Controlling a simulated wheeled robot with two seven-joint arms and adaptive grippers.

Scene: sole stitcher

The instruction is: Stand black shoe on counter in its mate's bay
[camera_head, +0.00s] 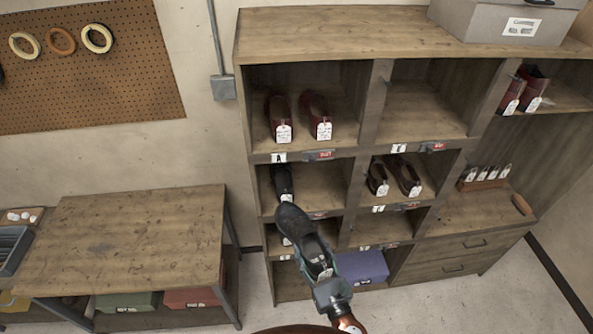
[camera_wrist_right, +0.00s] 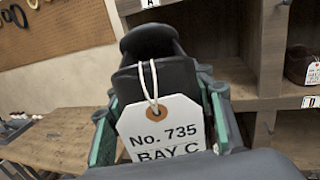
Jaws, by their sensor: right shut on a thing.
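My right gripper (camera_head: 326,276) is shut on a black shoe (camera_head: 297,228) and holds it in the air in front of the shelf, toe pointing toward the shelf. In the wrist view the gripper (camera_wrist_right: 160,112) has green-edged fingers on both sides of the shoe (camera_wrist_right: 150,42). Its white tag (camera_wrist_right: 163,130) reads "No. 735 BAY C". A single black shoe (camera_head: 282,178), its mate by look, stands at the left of the middle-left bay (camera_head: 325,188). The bay's right part looks empty. The held shoe hides part of the bay's front edge. My left gripper is not in view.
The counter (camera_head: 140,225) at left is bare. Red shoes (camera_head: 297,118) fill the bay above, brown shoes (camera_head: 395,178) the bay to the right. Upright dividers (camera_head: 362,140) bound the bays. A purple box (camera_head: 362,266) sits low, behind the gripper. A grey box (camera_head: 500,25) lies on top.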

